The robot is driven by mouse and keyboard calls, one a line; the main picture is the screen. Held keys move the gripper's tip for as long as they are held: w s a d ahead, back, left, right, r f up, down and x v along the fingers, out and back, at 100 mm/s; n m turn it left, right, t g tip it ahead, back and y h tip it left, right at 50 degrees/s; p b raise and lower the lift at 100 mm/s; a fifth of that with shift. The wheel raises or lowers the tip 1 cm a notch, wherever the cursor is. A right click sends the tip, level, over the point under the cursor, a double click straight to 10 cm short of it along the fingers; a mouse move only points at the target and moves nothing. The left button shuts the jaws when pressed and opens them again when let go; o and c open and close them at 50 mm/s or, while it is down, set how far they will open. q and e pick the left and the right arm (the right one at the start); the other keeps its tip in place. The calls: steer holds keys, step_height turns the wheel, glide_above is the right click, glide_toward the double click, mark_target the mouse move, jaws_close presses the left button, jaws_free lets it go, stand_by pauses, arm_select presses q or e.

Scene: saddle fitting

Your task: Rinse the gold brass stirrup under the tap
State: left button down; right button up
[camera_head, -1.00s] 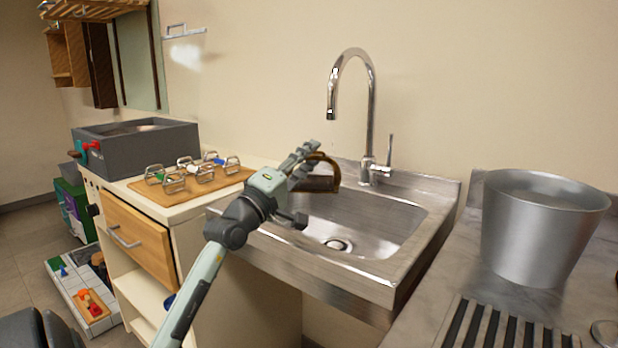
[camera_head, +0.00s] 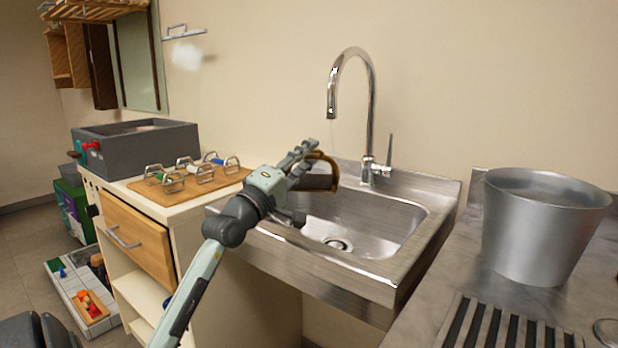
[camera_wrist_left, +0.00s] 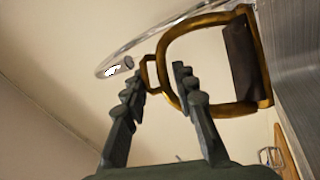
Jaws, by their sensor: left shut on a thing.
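The gold brass stirrup (camera_head: 331,161) has a curved arch and a dark tread. It is over the back left of the steel sink basin (camera_head: 385,222). My left gripper (camera_head: 308,150) is shut on it; the left wrist view shows the stirrup's small top loop (camera_wrist_left: 150,76) between the two fingers (camera_wrist_left: 157,82). The tap (camera_head: 372,100) arches above, and its spout end is over the stirrup's arch. The spout also shows in the left wrist view (camera_wrist_left: 118,68), close to the stirrup. I cannot tell clearly whether water runs.
The tap's lever (camera_head: 390,150) stands upright at the right of its base. A metal bucket (camera_head: 540,235) stands on the right counter. At left, several steel stirrups (camera_head: 205,173) stand on a wooden board (camera_head: 170,190), near a grey box (camera_head: 140,150).

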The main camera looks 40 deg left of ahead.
arm_select(q)
steer(key=shift+d, duration=0.25)
steer(key=shift+s, duration=0.1)
steer(key=s+b, duration=0.3)
steer(key=s, duration=0.5)
steer(key=shift+a+b, duration=0.35)
steer(key=shift+a, duration=0.05)
stand_by(1.1)
steer(key=s+r, duration=0.4)
steer(key=s, duration=0.1)
steer(key=shift+a, duration=0.25)
stand_by(0.4)
